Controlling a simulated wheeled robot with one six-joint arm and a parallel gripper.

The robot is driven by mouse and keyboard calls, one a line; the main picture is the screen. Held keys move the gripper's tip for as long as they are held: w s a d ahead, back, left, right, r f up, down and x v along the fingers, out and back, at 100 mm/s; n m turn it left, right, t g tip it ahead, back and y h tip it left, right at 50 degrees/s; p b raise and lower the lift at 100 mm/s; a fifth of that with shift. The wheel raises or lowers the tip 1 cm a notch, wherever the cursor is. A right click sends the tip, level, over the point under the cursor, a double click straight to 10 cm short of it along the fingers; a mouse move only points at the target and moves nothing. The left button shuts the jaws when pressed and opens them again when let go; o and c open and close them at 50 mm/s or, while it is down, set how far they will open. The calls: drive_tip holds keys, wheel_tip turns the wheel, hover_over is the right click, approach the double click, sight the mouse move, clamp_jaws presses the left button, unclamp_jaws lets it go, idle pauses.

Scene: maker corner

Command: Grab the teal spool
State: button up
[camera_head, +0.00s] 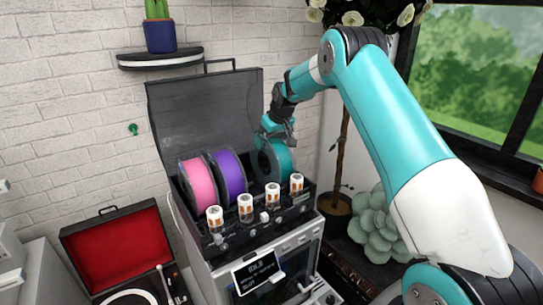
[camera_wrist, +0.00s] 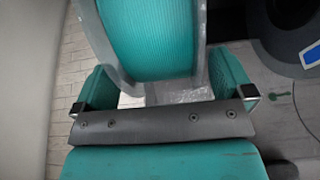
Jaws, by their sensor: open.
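The teal spool (camera_head: 273,160) stands upright at the right end of the open black case, beside the purple spool. My gripper (camera_head: 278,132) is at its top edge, coming from above. In the wrist view, the teal spool (camera_wrist: 150,35) fills the top middle, with its clear flange edges showing. The gripper's two teal fingers (camera_wrist: 162,72) stand apart, one on each side of the spool's near edge. The gripper is open. I cannot tell whether either finger touches the spool.
A pink spool (camera_head: 198,185) and a purple spool (camera_head: 230,174) stand to the left. Several white-and-orange cylinders, one of them here (camera_head: 215,217), line the front. The case's raised lid (camera_head: 205,105) stands behind. A plant (camera_head: 375,222) is at right.

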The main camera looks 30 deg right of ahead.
drive_tip(key=shift+x, duration=0.85)
drive_tip(key=shift+r, duration=0.1)
clamp_jaws()
drive_tip(key=shift+w+r, duration=0.1)
drive_tip(key=shift+r, duration=0.05)
drive_tip(key=shift+r, duration=0.1)
